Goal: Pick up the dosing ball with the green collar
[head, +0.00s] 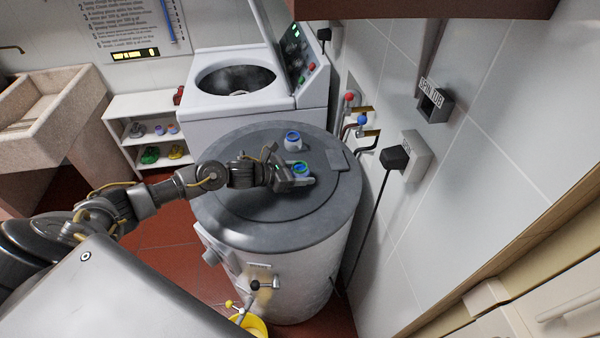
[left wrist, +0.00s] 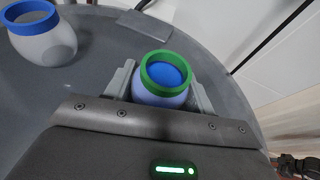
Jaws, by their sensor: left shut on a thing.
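The dosing ball with the green collar (left wrist: 166,76) has a pale body and a blue inside, and it sits between the two fingers of my left gripper (left wrist: 158,92). My left gripper is shut on it, over the grey round lid. In the head view the green-collared ball (head: 300,168) shows at the tip of my left gripper (head: 302,179). A second dosing ball, with a blue collar (head: 292,139), stands just behind it on the lid; it also shows at the upper left of the left wrist view (left wrist: 42,38). I cannot tell whether the held ball touches the lid. My right gripper is not in view.
The grey lid (head: 240,212) tops a white round tub. Behind it stands an open washing machine (head: 205,112). Taps (head: 360,122) and a plug box (head: 415,155) are on the right wall. A stone sink (head: 85,100) and a low shelf (head: 125,107) are at left.

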